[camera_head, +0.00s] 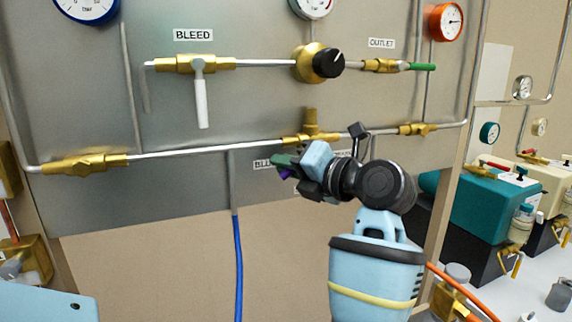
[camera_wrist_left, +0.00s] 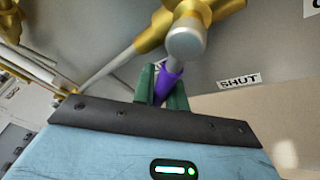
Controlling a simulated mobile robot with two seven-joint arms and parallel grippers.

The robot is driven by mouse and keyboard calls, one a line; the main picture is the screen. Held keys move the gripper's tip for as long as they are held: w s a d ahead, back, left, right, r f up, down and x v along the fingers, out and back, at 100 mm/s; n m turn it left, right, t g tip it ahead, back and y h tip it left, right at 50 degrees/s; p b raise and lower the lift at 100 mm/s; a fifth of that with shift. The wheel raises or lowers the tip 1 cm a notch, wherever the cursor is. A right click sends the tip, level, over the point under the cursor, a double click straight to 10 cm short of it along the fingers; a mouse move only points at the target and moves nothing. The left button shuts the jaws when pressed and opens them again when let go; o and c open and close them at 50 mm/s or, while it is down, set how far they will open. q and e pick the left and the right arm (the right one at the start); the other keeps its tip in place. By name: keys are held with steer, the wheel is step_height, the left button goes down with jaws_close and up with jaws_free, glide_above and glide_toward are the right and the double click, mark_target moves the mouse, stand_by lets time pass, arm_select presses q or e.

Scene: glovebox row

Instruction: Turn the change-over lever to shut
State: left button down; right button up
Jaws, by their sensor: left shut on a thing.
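The change-over lever shows in the left wrist view as a grey stem with a purple grip (camera_wrist_left: 168,80), below a round grey hub (camera_wrist_left: 186,41) on a brass valve body (camera_wrist_left: 157,28). My left gripper (camera_wrist_left: 163,88) has its green fingertips on both sides of the purple grip and is shut on it. The grip points down and slightly left; the SHUT label (camera_wrist_left: 239,81) is to its right. My right gripper is not in view.
The panel carries a BLEED valve with a white handle (camera_head: 201,100), a black regulator knob (camera_head: 328,62) and an outlet fitting (camera_head: 385,65). A blue hose (camera_head: 238,255) hangs below. Teal equipment (camera_head: 480,205) stands at right.

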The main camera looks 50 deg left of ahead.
arm_select(q)
steer(key=c, duration=1.4)
jaws_free()
steer(key=shift+c, duration=0.2)
steer(key=shift+d, duration=0.1)
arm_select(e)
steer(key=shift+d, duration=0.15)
